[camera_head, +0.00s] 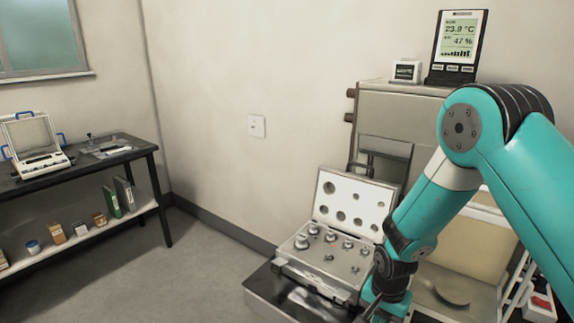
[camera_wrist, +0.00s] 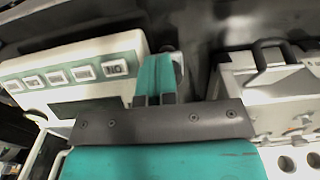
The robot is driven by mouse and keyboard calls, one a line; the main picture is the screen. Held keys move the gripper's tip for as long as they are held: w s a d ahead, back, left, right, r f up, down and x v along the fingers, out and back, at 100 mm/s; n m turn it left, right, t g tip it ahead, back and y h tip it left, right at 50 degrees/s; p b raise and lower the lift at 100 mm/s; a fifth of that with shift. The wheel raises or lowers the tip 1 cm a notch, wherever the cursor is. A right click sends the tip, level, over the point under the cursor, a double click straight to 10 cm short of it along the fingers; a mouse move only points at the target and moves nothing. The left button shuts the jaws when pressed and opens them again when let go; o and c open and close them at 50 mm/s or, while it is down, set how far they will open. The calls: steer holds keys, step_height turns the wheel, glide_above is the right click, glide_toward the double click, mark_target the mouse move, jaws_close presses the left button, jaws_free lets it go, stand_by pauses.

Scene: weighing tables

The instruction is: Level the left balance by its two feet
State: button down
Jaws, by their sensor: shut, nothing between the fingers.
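In the wrist view, a white balance (camera_wrist: 60,58) with a row of grey keys along its front fills the left side. My gripper (camera_wrist: 155,72) has its teal fingers together, beside the balance's right end. A grey rounded part, perhaps a foot (camera_wrist: 172,48), shows partly behind the fingers; I cannot tell whether they touch it. A dark round part shows under the other end of the keys. In the head view, a pale balance (camera_head: 478,250) stands behind my arm, largely hidden. My gripper is at the bottom edge there, its fingertips not clear. No level bubble is readable.
An open weight case (camera_head: 322,277) with several weights stands left of my arm; its handle (camera_wrist: 270,52) shows in the wrist view. A red-and-white box (camera_head: 540,305) is at the right. A side table (camera_head: 130,143) with instruments stands far left. The floor between is clear.

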steer(key=shift+s+f, duration=0.25)
steer(key=shift+f, duration=0.3)
steer(key=shift+w+a, duration=0.3)
steer(key=shift+a, duration=0.2)
stand_by(0.4)
steer(key=shift+w+a+f, duration=0.1)
steer(key=shift+s+a, duration=0.1)
steer(key=shift+s, duration=0.2)
step_height(320, 180, up, 6)
steer(key=p, duration=0.4)
steer(key=shift+w+p, duration=0.15)
steer(key=shift+p, duration=0.15)
steer(key=shift+r, duration=0.2)
